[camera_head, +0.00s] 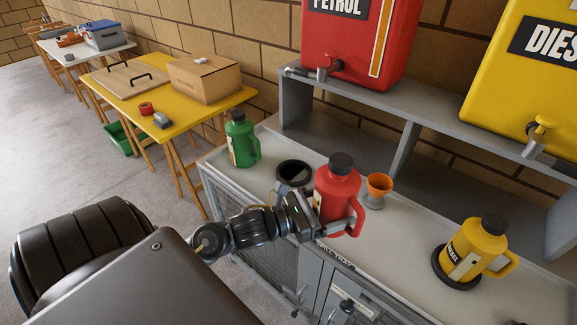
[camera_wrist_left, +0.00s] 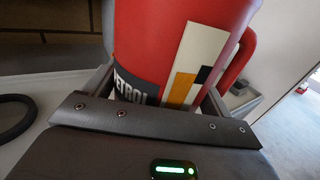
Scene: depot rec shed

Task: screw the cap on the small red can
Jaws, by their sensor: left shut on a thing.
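The small red can (camera_head: 336,190) is upright at the counter's front edge, with a dark cap (camera_head: 341,163) on its mouth. I cannot tell how tight the cap is. The can also fills the upper middle of the left wrist view (camera_wrist_left: 180,45), with its "PETROL" label showing and its top out of frame. My left gripper (camera_head: 333,219) is shut around the can's lower body, a finger on each side. I cannot tell if the can's base touches the counter. My right gripper is not in view.
A green can (camera_head: 240,140), a black round holder (camera_head: 293,173), an orange funnel cup (camera_head: 378,187) and a yellow can (camera_head: 477,250) stand on the counter (camera_head: 408,240). Red (camera_head: 362,35) and yellow (camera_head: 520,80) tanks sit on the shelf behind. Counter between cup and yellow can is clear.

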